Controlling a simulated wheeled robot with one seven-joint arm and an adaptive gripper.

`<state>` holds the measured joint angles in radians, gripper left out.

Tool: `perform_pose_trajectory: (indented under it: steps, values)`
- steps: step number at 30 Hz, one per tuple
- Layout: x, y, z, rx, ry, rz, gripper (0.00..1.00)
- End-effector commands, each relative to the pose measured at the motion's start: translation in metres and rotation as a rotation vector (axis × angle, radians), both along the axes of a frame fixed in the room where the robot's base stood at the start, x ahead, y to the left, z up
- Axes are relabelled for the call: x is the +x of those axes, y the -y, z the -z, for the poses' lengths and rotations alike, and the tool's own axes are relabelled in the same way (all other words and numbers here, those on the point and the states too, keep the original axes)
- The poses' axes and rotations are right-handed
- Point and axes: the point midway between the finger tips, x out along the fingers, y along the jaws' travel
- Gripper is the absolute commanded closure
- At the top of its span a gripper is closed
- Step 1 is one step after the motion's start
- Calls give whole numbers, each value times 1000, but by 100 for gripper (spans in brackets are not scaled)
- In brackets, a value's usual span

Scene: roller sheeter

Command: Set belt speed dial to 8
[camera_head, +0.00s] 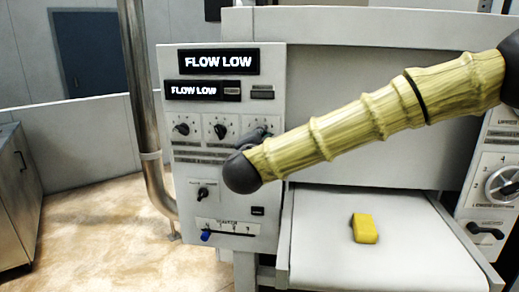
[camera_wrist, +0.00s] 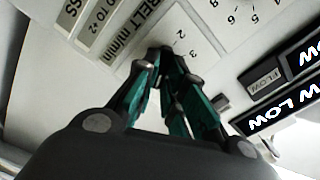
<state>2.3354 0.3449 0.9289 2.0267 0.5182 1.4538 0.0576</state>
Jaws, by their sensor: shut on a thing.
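The control panel (camera_head: 222,215) stands upright at the centre left in the head view, with a row of small dials. My gripper (camera_wrist: 166,62) has its fingertips closed together at the dial above the "BELT m/min" label (camera_wrist: 128,28) in the wrist view. The fingers cover the belt knob, so its pointer and setting cannot be read. Only the numbers 2 and 3 of its scale show clearly beside the fingers. In the head view my gripper (camera_head: 259,135) is at the right end of the dial row, partly behind my arm.
Two neighbouring dials (camera_head: 220,127) sit left of my gripper. "FLOW LOW" displays (camera_head: 218,62) are above, a lower knob (camera_head: 203,194) and blue slider (camera_head: 206,235) below. A yellow block (camera_head: 364,228) lies on the white belt (camera_head: 320,260). A metal pipe (camera_head: 143,110) stands left.

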Motion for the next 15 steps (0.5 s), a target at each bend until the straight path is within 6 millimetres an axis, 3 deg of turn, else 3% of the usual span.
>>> perform_pose_trajectory:
  steps: [15]
  values:
    - [1,2,6,452,77,2,100]
